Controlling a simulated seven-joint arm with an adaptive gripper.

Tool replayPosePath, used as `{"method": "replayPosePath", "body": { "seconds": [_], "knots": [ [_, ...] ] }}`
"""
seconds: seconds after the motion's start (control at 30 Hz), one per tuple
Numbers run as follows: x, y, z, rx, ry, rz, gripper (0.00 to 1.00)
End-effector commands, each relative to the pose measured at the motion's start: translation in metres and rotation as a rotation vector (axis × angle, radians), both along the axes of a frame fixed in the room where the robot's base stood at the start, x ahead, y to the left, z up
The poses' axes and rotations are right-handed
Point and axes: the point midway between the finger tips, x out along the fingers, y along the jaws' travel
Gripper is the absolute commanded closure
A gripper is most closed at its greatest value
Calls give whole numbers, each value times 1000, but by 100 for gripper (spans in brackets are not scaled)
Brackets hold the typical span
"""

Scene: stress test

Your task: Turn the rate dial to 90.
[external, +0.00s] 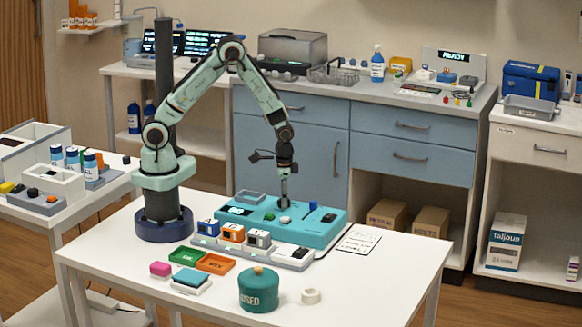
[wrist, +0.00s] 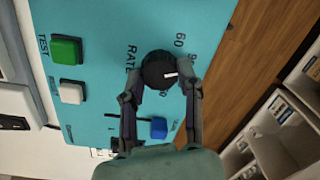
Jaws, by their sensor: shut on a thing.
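The rate dial (wrist: 156,68) is a round black knob on the teal panel (wrist: 100,25), with a white pointer mark. In the wrist view the pointer points to the right. The printed RATE stands left of the dial, 60 above it, and a partly covered number, seemingly 90, at upper right. My gripper (wrist: 162,82) has one finger on each side of the dial and is shut on it. In the external view my gripper (external: 284,200) reaches straight down to the panel (external: 312,236), and the dial is too small there to read.
A green button (wrist: 66,50), a white button (wrist: 71,92) and a blue switch (wrist: 158,128) are on the panel near the dial. Small labelled boxes (external: 232,233) stand in front of the panel. A teal lidded pot (external: 259,290) stands nearer the table's front edge.

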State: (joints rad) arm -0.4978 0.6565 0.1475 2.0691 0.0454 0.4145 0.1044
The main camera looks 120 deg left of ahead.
Motion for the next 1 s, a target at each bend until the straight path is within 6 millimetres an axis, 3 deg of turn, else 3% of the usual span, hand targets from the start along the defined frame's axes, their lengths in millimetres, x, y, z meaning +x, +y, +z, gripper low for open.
{"method": "replayPosePath", "body": {
  "seconds": [0.5, 0.53, 0.6, 1.0],
  "knots": [
    [0, -1, -1, -3, 1, -22, 100],
    [0, -1, -1, -2, 1, -22, 60],
    [0, -1, -1, -2, 1, -22, 39],
    [1, 0, 7, 1, -2, -21, 39]
  ]
}}
